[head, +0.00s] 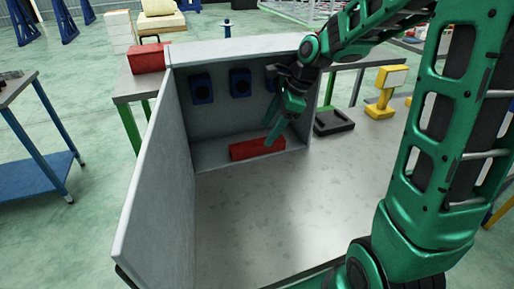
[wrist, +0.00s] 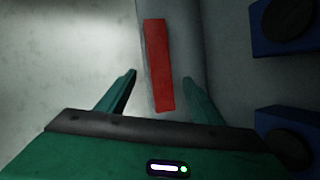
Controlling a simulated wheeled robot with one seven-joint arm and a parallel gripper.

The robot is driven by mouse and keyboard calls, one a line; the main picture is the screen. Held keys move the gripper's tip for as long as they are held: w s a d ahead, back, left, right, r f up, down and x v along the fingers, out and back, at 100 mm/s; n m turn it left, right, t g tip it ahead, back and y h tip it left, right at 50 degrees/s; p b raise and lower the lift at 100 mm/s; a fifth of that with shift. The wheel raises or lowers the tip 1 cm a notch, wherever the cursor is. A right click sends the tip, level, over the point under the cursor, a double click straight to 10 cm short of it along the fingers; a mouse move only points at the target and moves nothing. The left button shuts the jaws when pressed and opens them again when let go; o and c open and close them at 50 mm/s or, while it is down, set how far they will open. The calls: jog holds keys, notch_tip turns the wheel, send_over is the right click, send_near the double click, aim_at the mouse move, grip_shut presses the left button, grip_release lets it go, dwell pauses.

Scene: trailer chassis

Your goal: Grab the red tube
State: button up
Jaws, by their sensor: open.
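The red tube (head: 257,148) looks like a long red bar and lies on the ledge at the foot of the back panel in the grey enclosure. In the wrist view the red tube (wrist: 159,66) runs lengthwise away from me, its near end between the two fingers. My gripper (head: 275,138) is open and empty, with its fingers pointing down close to the tube. In the wrist view my gripper (wrist: 158,77) has one finger on each side of the tube's near end. I cannot tell how far above it the fingertips are.
Blue mounts with dark round centres (head: 240,83) line the back panel (head: 222,60). A grey side wall (head: 155,165) stands at left. A red box (head: 148,58) sits outside the enclosure. A black scale-like device (head: 333,122) and a yellow stand (head: 385,90) are at right. The front worktop (head: 260,215) is clear.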

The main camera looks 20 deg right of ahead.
aim_at(260, 143)
jog(key=shift+x, duration=3.45)
jog(key=shift+s+a, duration=0.15)
grip_shut()
jog(key=shift+r, duration=0.1)
